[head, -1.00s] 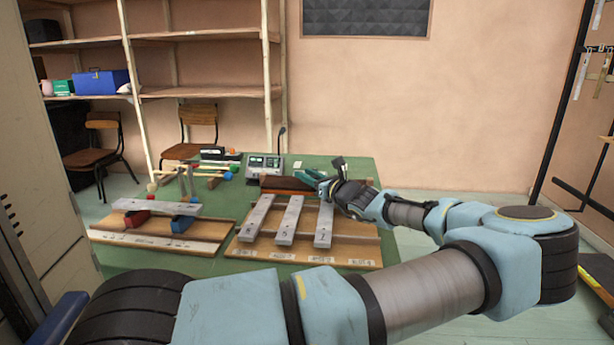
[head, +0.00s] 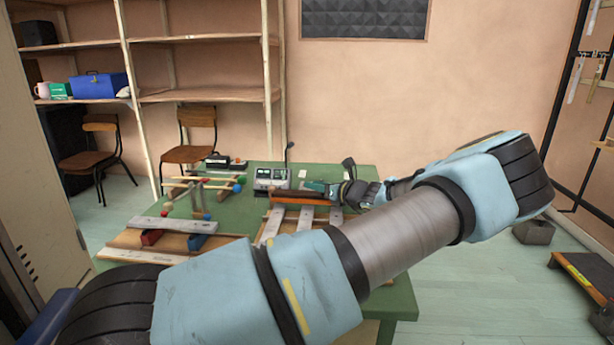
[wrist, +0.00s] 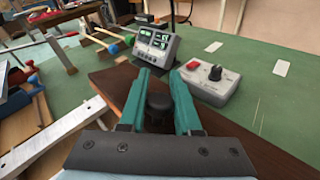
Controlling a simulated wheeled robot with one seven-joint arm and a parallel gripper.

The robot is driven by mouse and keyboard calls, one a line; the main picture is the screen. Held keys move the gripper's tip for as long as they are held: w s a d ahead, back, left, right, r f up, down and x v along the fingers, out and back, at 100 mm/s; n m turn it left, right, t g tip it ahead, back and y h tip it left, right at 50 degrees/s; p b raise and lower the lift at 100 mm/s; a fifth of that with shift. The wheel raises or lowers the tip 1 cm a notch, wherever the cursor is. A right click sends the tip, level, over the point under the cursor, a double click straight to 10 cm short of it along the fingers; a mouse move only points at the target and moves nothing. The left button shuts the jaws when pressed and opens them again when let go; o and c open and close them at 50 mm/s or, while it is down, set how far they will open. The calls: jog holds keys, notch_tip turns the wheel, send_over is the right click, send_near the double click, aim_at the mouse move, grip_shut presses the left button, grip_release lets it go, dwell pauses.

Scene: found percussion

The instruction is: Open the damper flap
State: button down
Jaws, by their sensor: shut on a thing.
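The damper flap, a long dark brown board (head: 298,197), lies behind the grey metal bars (head: 273,222) on the green table (head: 378,290). It also shows in the wrist view (wrist: 112,83), running under my gripper. My gripper (head: 318,187) is over the flap, and its teal fingers (wrist: 158,82) are closed around a dark round knob (wrist: 158,106) that stands at the flap. The lower part of the knob and much of the flap are hidden by my gripper. I cannot tell the flap's exact tilt.
A grey meter box (head: 272,179) stands behind the flap. A small box with a red button and black dial (wrist: 209,80) sits close to the right fingertip. Mallets (wrist: 108,40) and another bar on red and blue blocks (head: 172,224) are at left. Table right of the dial box is mostly clear.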

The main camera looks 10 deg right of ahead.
jog(key=g+p, duration=0.1)
jog(key=p, duration=0.1)
jog(key=w+r+m+g+p, duration=0.1)
jog(key=p, duration=0.1)
jog(key=m+p, duration=0.1)
jog(key=p, duration=0.1)
jog(key=shift+w+d+r+g+h, duration=0.2)
jog(key=shift+w+r+g+h, duration=0.1)
jog(key=shift+r+g, duration=0.1)
jog(key=w+m+g+p, duration=0.1)
jog(key=g+p, duration=0.1)
jog(key=p, duration=0.1)
jog(key=shift+d+f, duration=0.1)
jog(key=shift+f, duration=0.05)
jog(key=shift+w+d+f+m+g+y+b, duration=0.2)
jog(key=shift+w+m+g, duration=0.3)
jog(key=shift+g, duration=0.35)
jog(key=shift+w+d+f+m+g+y+b, duration=0.1)
jog(key=shift+w+f+m+g, duration=0.2)
jog(key=shift+m+g, duration=0.45)
jog(key=shift+w+d+f+m+g+y+b, duration=0.15)
jog(key=shift+w+f+m+g, duration=0.2)
jog(key=shift+g, duration=0.65)
jog(key=shift+w+a+r, duration=0.1)
